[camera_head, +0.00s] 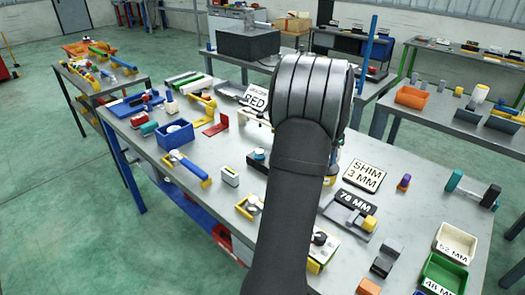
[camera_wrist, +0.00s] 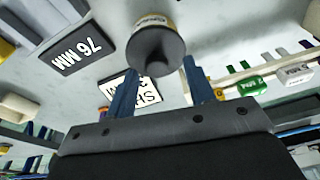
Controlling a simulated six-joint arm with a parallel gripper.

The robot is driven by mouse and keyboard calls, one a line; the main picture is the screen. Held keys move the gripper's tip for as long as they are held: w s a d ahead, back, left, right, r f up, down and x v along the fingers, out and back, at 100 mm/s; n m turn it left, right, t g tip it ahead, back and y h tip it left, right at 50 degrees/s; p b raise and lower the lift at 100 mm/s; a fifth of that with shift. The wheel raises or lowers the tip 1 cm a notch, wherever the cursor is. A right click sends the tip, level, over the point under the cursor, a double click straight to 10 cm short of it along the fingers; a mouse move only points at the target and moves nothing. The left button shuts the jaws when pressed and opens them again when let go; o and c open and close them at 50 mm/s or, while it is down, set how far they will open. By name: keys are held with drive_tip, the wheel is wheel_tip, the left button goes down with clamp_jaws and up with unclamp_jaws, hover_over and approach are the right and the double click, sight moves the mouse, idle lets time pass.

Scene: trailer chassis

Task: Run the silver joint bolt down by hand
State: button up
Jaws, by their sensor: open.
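I cannot pick out the silver joint bolt for sure in either view. In the wrist view my gripper (camera_wrist: 158,68) shows two blue fingers spread apart. A round dark-faced part with a pale and yellow band (camera_wrist: 155,48) stands out just beyond and between the fingertips. I cannot tell whether a finger touches it, and no grip on it shows. In the head view my arm hides the gripper and the middle of the workbench (camera_head: 420,205).
The 76 MM plate (camera_head: 356,203) and SHIM 3 MM card (camera_head: 365,177) lie right of my arm. A blue bin (camera_head: 174,136) stands left; a green bin (camera_head: 442,275) and cream bin (camera_head: 455,243) stand front right. Small parts crowd the bench, with bare patches between.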

drive_tip(key=s+a+r+n+t+y, duration=0.15)
drive_tip(key=a+n+y, duration=0.35)
drive_tip(key=n, duration=0.5)
drive_tip(key=n+t+y, duration=0.3)
drive_tip(key=n+t, duration=0.1)
drive_tip(key=n, duration=0.6)
approach(260, 151)
drive_tip(key=shift+g, duration=0.25)
drive_tip(key=x, duration=0.7)
drive_tip(key=shift+w+a+f, duration=0.15)
drive_tip(key=shift+w+f, duration=0.05)
drive_tip(key=shift+w, duration=0.1)
drive_tip(key=c, duration=1)
drive_tip(key=shift+s+m, duration=0.1)
drive_tip(key=shift+m, duration=0.3)
